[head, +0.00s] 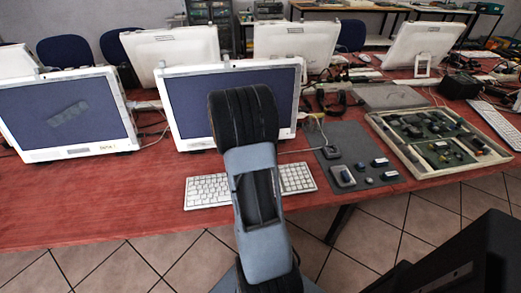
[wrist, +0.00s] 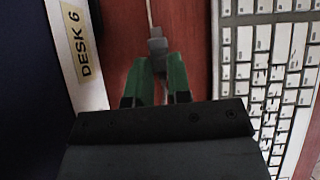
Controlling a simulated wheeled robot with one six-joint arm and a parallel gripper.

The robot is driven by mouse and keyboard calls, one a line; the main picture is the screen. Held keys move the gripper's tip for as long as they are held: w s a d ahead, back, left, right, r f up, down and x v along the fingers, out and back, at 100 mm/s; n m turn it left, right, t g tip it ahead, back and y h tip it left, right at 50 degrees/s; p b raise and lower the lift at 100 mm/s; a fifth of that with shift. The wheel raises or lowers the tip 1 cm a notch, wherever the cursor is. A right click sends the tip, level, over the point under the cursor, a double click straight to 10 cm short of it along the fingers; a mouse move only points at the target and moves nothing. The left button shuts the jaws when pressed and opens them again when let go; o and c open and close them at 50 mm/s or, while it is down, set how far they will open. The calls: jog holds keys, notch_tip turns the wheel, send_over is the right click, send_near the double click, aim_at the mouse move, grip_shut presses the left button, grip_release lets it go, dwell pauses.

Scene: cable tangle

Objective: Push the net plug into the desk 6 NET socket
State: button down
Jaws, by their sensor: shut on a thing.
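In the wrist view my gripper (wrist: 160,75) has its two green fingertips closed on a small grey plug (wrist: 157,46). A thin pale cable (wrist: 149,14) runs from the plug to the top edge. A "DESK 6" label (wrist: 81,41) is on the white strip left of my gripper. In the head view my arm hides the gripper and plug. A thin cable (head: 300,151) runs from behind my arm to the grey mat (head: 352,140). I cannot make out a socket marked NET in either view.
A white keyboard (wrist: 270,75) lies close to the right of my gripper. The monitor (head: 185,105) stands behind my arm. Small parts lie on the mat, and a parts tray (head: 415,170) is to its right. The red table (head: 100,205) is clear at the front left.

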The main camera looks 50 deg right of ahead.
notch_tip(320, 180, up, 6)
jog(key=p, duration=0.4)
jog(key=shift+f+p, duration=0.25)
jog(key=shift+p, duration=0.15)
